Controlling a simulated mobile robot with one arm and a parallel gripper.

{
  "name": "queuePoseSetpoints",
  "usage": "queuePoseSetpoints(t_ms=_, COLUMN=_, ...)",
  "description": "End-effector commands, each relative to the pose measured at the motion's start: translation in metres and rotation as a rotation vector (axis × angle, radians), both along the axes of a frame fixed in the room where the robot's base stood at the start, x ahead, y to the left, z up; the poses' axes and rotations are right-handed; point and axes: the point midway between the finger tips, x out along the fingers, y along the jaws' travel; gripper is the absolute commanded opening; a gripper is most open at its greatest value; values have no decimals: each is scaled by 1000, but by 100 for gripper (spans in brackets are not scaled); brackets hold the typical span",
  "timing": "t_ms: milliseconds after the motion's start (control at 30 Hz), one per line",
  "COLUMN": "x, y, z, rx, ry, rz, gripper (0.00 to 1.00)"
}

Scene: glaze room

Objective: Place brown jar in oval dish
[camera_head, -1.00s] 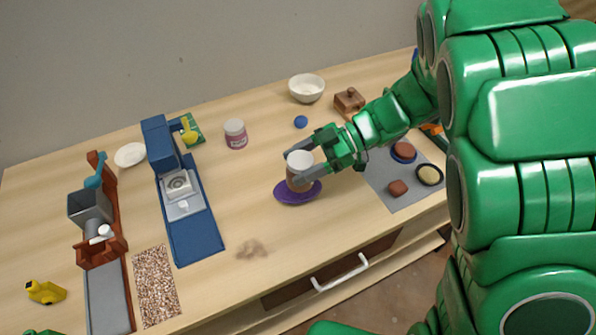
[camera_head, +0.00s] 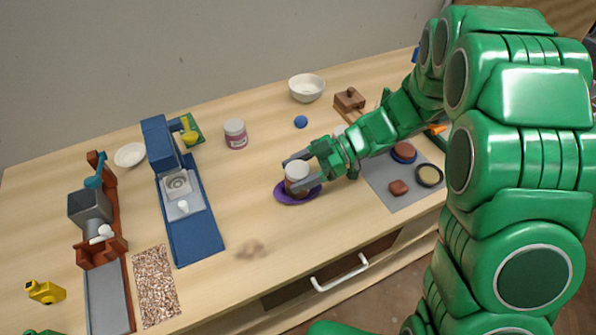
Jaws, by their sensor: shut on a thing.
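The brown jar (camera_head: 294,184) has a white lid and stands upright between the fingers of my gripper (camera_head: 299,178). My gripper reaches in from the right and is shut on it. The jar is over the purple oval dish (camera_head: 283,197), within its outline, and its bottom looks at or very near the dish's surface. I cannot tell whether it touches. The dish lies on the wooden table; my fingers and the jar hide part of it.
A pink-labelled jar (camera_head: 236,134), a blue ball (camera_head: 300,121) and a white bowl (camera_head: 306,87) stand behind. A blue machine (camera_head: 187,208) is to the left. A grey mat (camera_head: 386,179) with small dishes lies right. The table in front of the dish is mostly clear.

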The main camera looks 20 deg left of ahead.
Motion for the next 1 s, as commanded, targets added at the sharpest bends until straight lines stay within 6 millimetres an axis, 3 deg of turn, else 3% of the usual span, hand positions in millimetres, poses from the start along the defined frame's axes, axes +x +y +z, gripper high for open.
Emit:
queuePoseSetpoints(t_ms=533, x=0, y=0, z=-7, rx=2, ry=3, rz=-2, gripper=25)
queuePoseSetpoints(t_ms=567, x=0, y=0, z=-6, rx=2, ry=2, rz=0, gripper=71)
queuePoseSetpoints(t_ms=700, x=0, y=0, z=-6, rx=1, ry=2, rz=0, gripper=92)
queuePoseSetpoints(t_ms=1000, x=0, y=0, z=-6, rx=1, ry=2, rz=0, gripper=92)
